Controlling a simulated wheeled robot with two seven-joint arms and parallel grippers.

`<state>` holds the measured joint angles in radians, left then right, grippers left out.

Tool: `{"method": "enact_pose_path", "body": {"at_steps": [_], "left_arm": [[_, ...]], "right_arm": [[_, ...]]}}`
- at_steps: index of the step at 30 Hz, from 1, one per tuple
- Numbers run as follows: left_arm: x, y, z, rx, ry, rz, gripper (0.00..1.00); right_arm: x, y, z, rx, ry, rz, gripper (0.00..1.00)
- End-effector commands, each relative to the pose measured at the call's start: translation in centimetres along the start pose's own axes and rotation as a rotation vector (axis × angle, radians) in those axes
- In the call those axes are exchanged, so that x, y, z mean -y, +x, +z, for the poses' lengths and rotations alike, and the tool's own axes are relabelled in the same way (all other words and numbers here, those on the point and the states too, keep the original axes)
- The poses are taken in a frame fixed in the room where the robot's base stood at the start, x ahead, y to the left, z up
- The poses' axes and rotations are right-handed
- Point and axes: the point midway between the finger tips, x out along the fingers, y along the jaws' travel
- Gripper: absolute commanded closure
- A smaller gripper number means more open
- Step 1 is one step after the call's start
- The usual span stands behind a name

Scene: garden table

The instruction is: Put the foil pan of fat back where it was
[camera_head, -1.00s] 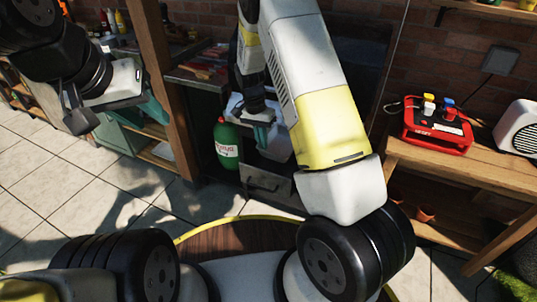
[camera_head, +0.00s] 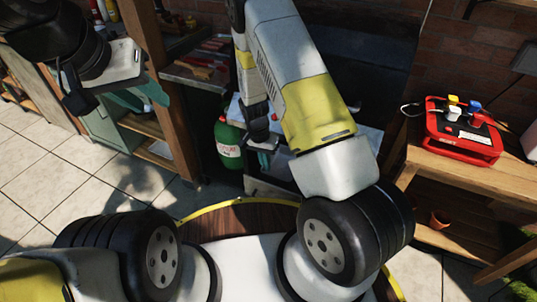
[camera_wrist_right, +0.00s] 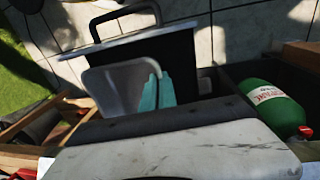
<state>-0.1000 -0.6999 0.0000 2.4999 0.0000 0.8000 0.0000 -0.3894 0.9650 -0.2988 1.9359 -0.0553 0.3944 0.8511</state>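A light grey, round-cornered pan (camera_wrist_right: 112,82), which looks like the foil pan, shows in the right wrist view. Its lower part is hidden behind my wrist. The teal fingers of my right gripper (camera_wrist_right: 158,91) are close together at its right edge and appear to grip it; its contents do not show. In the head view my right gripper (camera_head: 264,152) points down in front of the dark cabinet, partly hidden by my arm. My left gripper (camera_head: 150,92) is at the upper left, away from the pan; its finger gap is not clear.
A dark drawer or tray with a handle (camera_wrist_right: 127,20) lies beyond the pan. A green bottle (camera_head: 228,143) stands left of my right gripper. A wooden post (camera_head: 168,95) is between the grippers. A red box (camera_head: 455,135) sits on the wooden bench at right.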

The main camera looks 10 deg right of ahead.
Motion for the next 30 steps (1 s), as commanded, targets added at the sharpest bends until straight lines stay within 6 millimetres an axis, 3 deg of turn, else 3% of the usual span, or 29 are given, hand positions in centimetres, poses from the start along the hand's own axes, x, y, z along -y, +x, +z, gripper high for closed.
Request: {"method": "enact_pose_path", "body": {"at_steps": [5, 18, 29, 30], "left_arm": [[0.0, 0.0, 0.0, 0.0, 0.0, 0.0, 0.64], [0.0, 0.0, 0.0, 0.0, 0.0, 0.0, 0.64], [0.0, 0.0, 0.0, 0.0, 0.0, 0.0, 0.64], [0.0, 0.0, 0.0, 0.0, 0.0, 0.0, 0.64]], "right_arm": [[0.4, 3.5, 0.1, 0.003, -0.001, 0.003, 1.0], [1.1, 8.1, 0.1, 0.002, 0.0, 0.002, 1.0], [1.2, 8.6, 0.1, 0.001, 0.0, 0.0, 1.0], [1.3, 8.6, 0.1, 0.0, 0.0, 0.0, 0.94]]}}
